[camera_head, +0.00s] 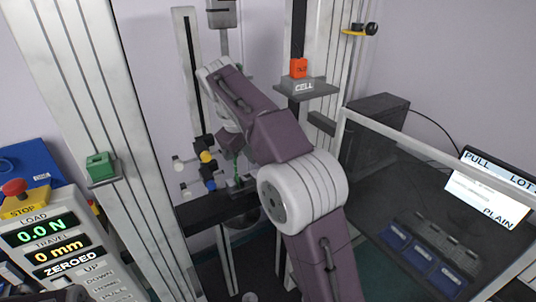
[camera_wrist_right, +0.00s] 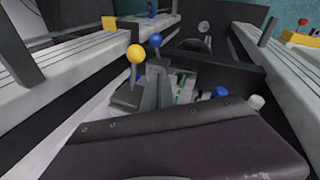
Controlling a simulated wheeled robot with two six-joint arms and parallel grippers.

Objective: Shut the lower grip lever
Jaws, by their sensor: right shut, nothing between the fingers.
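In the head view, a yellow-knobbed lever (camera_head: 207,157) and, below it, a blue-knobbed lever (camera_head: 210,184) stick out at the grips in the middle of the test frame. White knobs (camera_head: 178,160) show to their left. In the wrist view, the yellow knob (camera_wrist_right: 135,53) and a blue knob (camera_wrist_right: 155,40) stand just beyond my right gripper (camera_wrist_right: 157,86). My right gripper is shut and empty, close to the grips; I cannot tell whether it touches a lever. In the head view my right arm partly hides the gripper and grips. My left gripper is out of view.
The frame's pale columns (camera_head: 110,120) flank the grips. A clear guard panel (camera_head: 420,190) stands at right, and a control box (camera_head: 52,240) with a red stop button is at left.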

